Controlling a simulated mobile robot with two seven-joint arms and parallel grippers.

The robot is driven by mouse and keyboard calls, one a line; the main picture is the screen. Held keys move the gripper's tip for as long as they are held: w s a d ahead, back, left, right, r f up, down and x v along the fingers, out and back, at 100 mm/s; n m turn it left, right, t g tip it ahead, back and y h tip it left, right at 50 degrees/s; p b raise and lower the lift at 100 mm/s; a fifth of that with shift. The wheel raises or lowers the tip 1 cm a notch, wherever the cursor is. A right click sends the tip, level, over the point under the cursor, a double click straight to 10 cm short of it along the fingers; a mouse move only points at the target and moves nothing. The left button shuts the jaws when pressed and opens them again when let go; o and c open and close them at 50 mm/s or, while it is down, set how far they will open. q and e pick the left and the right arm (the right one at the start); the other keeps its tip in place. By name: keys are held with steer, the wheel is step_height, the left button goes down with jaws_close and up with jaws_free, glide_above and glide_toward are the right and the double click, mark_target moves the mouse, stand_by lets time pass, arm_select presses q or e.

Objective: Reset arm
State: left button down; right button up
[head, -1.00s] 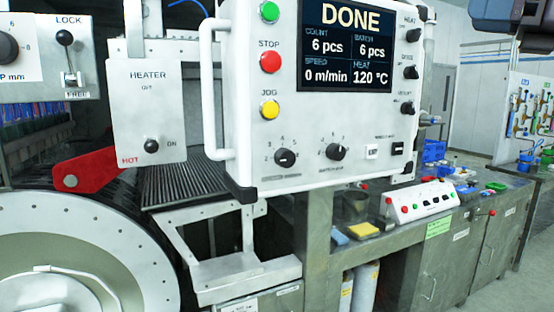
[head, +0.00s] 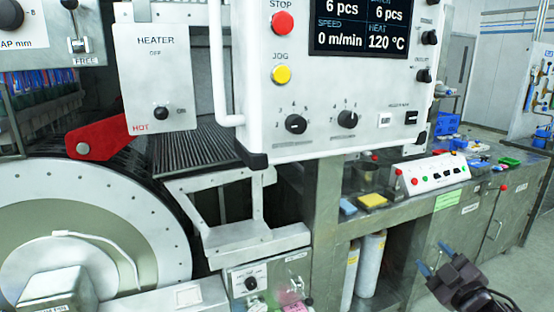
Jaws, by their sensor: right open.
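My right gripper (head: 434,258) is at the lower right in the head view, in front of the steel cabinets. Its two blue-tipped fingers are apart, with nothing between them. It touches nothing that I can see. My left gripper is not in view. The control panel (head: 355,90) hangs at the upper middle, its display (head: 365,28) reading 6 pcs, 0 m/min and 120 °C. The panel's red STOP button (head: 283,23) and yellow JOG button (head: 282,74) show. The heater box (head: 156,80) is left of it, beside a red lever (head: 95,138).
The large round drum (head: 150,235) fills the lower left. A metal bracket (head: 245,236) projects below the panel. The steel workbench (head: 345,228) runs back to the right, with a small button box (head: 432,173) on it. Free floor (head: 510,262) lies at the far right.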

steer(key=s+a+f+m+g+h, duration=0.1)
steer(key=s+a+f+m+g, duration=0.1)
steer(key=s+f, duration=0.7)
steer(key=s+a+f+m+g+h, duration=0.1)
steer(key=s+f+m, duration=0.3)
steer(key=s+f, duration=0.5)
steer(key=s+a+f+m+g+h, duration=0.1)
steer(key=s+a+f+m+g, duration=0.2)
steer(key=s+f, duration=0.6)
step_height(320, 180, down, 2)
steer(key=shift+s+a+m+g, duration=0.25)
steer(key=shift+m+g, duration=0.35)
